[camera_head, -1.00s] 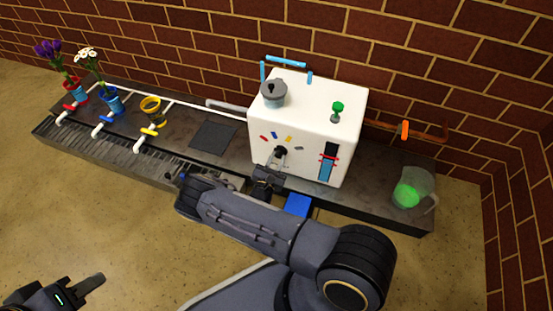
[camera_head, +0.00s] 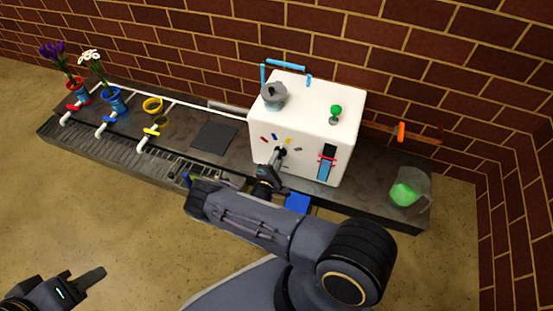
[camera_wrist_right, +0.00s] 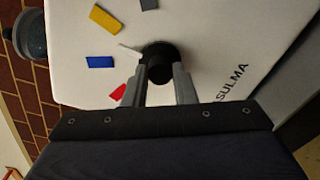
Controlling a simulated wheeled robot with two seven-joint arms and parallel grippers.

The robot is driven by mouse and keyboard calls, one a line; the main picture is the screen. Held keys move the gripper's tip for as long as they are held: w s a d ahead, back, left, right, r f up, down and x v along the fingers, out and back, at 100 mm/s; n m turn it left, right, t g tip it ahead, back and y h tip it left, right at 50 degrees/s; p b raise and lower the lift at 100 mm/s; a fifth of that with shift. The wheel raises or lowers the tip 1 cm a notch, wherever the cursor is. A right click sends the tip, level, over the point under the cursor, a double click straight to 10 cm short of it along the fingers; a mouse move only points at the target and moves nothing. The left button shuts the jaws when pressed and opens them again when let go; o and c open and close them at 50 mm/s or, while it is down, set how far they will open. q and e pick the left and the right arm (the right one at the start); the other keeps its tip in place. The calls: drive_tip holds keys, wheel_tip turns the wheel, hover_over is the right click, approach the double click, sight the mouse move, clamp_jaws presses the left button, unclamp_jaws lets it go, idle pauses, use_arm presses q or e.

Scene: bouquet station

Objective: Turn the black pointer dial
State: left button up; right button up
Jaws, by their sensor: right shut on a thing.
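The black pointer dial (camera_head: 280,152) is on the front face of the white machine (camera_head: 308,100). Red, blue, yellow and grey marks lie around it. In the right wrist view the dial (camera_wrist_right: 158,62) sits between the fingertips of my right gripper (camera_wrist_right: 160,80), which is shut on it. A thin pale pointer (camera_wrist_right: 130,48) shows beside the dial, towards the yellow and blue marks. My right gripper (camera_head: 275,165) also shows at the machine's front in the head view. My left gripper (camera_head: 85,282) is at the lower left over the floor, its fingers partly visible, away from everything.
A slider window (camera_head: 327,163) is on the machine's front right; a green knob (camera_head: 335,112) and a grey lidded pot (camera_head: 273,95) are on top. A jug with green content (camera_head: 406,193) stands right. Flower pots (camera_head: 115,100) and coloured taps are at left.

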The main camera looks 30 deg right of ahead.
drive_tip(key=shift+m+p, duration=0.35)
drive_tip(key=shift+m, duration=1.15)
drive_tip(key=o, duration=1)
drive_tip(key=shift+a, duration=0.1)
drive_tip(key=v, duration=0.7)
drive_tip(key=shift+s+a+p, duration=0.25)
drive_tip(key=shift+p, duration=0.15)
